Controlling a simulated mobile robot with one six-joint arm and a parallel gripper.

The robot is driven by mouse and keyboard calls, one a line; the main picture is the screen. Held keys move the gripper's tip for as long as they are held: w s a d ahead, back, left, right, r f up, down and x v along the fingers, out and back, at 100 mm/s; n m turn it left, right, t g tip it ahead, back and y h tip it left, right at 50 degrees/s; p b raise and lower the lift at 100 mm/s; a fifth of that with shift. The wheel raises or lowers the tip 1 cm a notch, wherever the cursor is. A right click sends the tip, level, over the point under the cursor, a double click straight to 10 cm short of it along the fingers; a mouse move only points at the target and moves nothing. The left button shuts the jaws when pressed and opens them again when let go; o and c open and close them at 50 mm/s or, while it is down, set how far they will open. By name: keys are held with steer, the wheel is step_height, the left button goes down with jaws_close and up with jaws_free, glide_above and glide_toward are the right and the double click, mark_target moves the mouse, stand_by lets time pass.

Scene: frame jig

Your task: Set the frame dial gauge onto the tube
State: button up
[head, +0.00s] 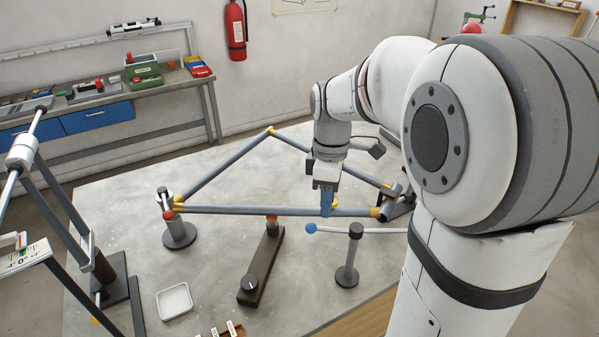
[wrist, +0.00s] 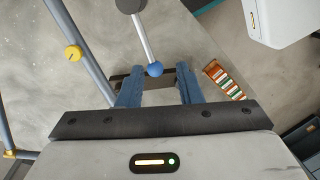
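A white swing arm with a blue ball (head: 311,228) at its end sits on a post with a dark round base (head: 347,276); no other part reads clearly as the dial gauge. In the wrist view the ball (wrist: 154,69) shows between my fingertips, with its light rod running up to a dark pivot. The grey-blue front tube (head: 250,211) of the frame lies behind the ball and carries a yellow disc (wrist: 73,53). My gripper (head: 326,214) points down near the tube. Its blue fingers (wrist: 158,78) are apart and empty, and the ball appears just beyond them.
A brown bar with a black knob (head: 262,265) lies in front of the tube. A white tray (head: 174,301) and small coloured blocks (wrist: 222,80) lie on the table. The frame's inside is mostly clear.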

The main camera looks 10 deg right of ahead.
steer(key=f+n, duration=0.1)
steer(key=f, duration=0.1)
steer(key=f+n+p, duration=0.1)
steer(key=f, duration=0.2)
steer(key=w+f+n, duration=0.1)
steer(key=f, duration=0.2)
steer(key=shift+a+f+g+p, duration=0.1)
steer(key=shift+f+g+p, duration=0.05)
steer(key=shift+g+p, duration=0.2)
jaws_close()
stand_by(0.4)
